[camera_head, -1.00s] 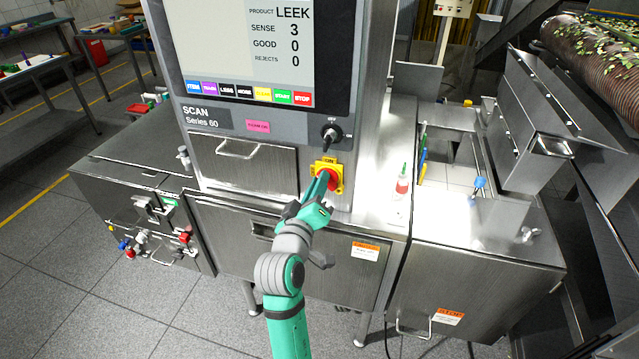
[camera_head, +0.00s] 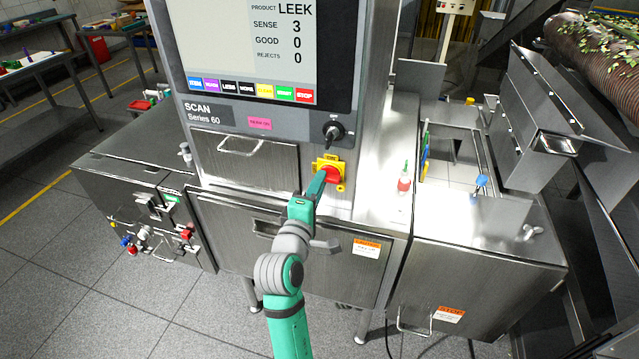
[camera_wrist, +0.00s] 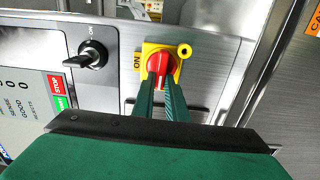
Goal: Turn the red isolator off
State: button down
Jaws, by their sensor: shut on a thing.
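The red isolator (camera_head: 333,174) is a red rotary knob on a yellow plate, low on the front of the scanner cabinet. In the wrist view the red knob (camera_wrist: 156,64) sits on its yellow plate with "ON" printed at the left. My gripper (camera_head: 321,181) reaches the knob from the front. In the wrist view my gripper's two green fingers (camera_wrist: 159,85) are shut on the knob's grip, one on each side. The fingers hide part of the knob, and its exact angle is hard to read.
A black rotary switch (camera_head: 333,131) sits just above the isolator, and it shows at left in the wrist view (camera_wrist: 88,54). A screen (camera_head: 260,45) with coloured buttons is above.

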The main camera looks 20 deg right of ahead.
jog(key=shift+w+f, duration=0.1)
jog(key=shift+a+n, duration=0.2)
jog(key=shift+n, duration=0.1)
jog(key=c, duration=1.8)
grip_release()
jog(key=shift+o, duration=0.2)
jog(key=shift+d, duration=0.2)
jog(key=shift+s, duration=0.2)
